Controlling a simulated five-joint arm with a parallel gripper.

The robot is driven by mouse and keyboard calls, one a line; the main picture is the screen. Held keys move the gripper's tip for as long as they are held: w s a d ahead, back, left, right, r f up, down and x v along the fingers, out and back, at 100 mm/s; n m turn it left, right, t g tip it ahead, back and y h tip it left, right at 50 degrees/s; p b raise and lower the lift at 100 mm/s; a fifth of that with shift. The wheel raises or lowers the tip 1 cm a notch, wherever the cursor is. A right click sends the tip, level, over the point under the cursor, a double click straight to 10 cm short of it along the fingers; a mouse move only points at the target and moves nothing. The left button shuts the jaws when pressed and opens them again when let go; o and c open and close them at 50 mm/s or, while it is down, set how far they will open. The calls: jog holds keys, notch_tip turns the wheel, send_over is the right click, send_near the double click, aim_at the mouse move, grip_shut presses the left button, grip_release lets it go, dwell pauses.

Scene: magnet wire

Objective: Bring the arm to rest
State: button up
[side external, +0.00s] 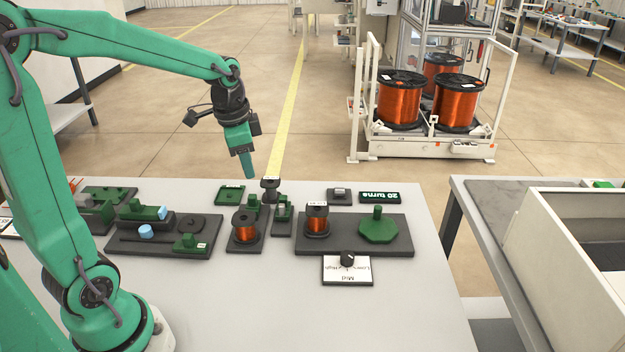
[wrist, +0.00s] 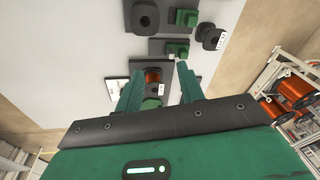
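My gripper (side external: 247,170) hangs in the air above the back edge of the grey table (side external: 230,310), pointing down. In the side view its fingers overlap. In the wrist view the two green fingers (wrist: 157,85) stand apart with a gap between them. Nothing appears held. Through the gap I see a copper-wound spool and green parts on the bench below. The side view shows one copper spool (side external: 245,229) on a small dark base and another copper spool (side external: 317,222) on a wider dark board, beside a green octagonal piece with a post (side external: 377,229).
A dark board with green and blue parts (side external: 165,235) lies at the left. A knob (side external: 347,259) sits on a white label plate at the front. A "20 turns" display (side external: 380,197) stands at the back. A white bin (side external: 570,240) is on the right-hand table. The front of the table is clear.

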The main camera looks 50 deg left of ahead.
jog(key=s+d+r+n+t, duration=0.1)
jog(key=s+d+r+n, duration=0.1)
jog(key=s+d, duration=0.2)
jog(key=s+d+r+n+t, duration=0.2)
jog(key=s+d, duration=0.3)
jog(key=s, duration=0.4)
jog(key=shift+s+d+r+n+h, duration=0.15)
jog(key=shift+s+r+n+h, duration=0.2)
jog(key=shift+n, duration=0.45)
